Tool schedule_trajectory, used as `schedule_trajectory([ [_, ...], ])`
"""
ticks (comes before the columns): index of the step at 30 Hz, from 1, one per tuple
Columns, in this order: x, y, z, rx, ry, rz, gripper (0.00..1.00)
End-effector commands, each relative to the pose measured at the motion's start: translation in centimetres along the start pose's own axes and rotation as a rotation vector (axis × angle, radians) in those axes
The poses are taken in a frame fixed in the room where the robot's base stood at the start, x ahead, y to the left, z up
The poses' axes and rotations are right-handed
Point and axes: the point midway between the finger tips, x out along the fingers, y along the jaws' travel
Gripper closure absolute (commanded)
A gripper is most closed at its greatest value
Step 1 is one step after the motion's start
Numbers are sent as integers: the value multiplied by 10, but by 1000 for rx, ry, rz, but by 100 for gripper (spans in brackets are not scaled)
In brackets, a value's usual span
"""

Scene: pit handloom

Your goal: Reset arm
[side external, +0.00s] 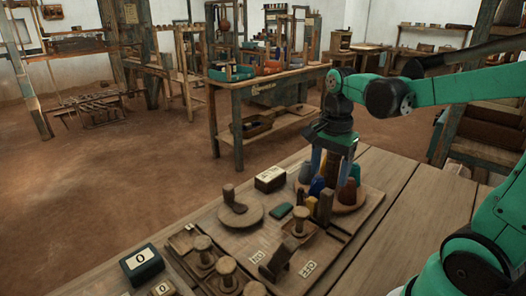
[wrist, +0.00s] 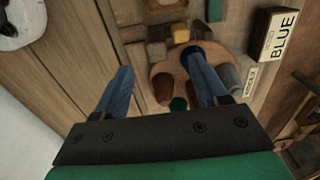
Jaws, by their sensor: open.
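My gripper (side external: 331,170) is above the right part of the wooden work board, pointing down over a cluster of coloured cones. In the wrist view my gripper (wrist: 160,62) shows its two blue-grey fingers spread wide, with nothing held between them. The round wooden tray (wrist: 174,73) lies beyond the fingers and bears several cones. The right finger partly overlaps the blue cone (wrist: 196,54) in that view; I cannot tell whether they touch. A reddish-brown cone (wrist: 163,88) shows between the fingers.
A box labelled BLUE (wrist: 277,36) stands beside the tray. Another bench (side external: 262,90) stands behind, with open floor at left.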

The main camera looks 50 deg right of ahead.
Motion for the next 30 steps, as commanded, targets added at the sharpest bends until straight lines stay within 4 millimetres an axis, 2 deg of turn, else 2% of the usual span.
schedule_trajectory([
  [5,0,0,0,-4,1,-2,34],
  [8,0,-1,7,-95,15,-34,34],
  [11,-2,-4,25,-350,62,-122,34],
  [18,-4,-9,79,-1153,309,-384,34],
  [21,-4,-9,94,-1371,408,-448,34],
  [25,-5,-10,102,-1504,479,-485,34],
  [30,-5,-10,102,-1520,489,-488,34],
])
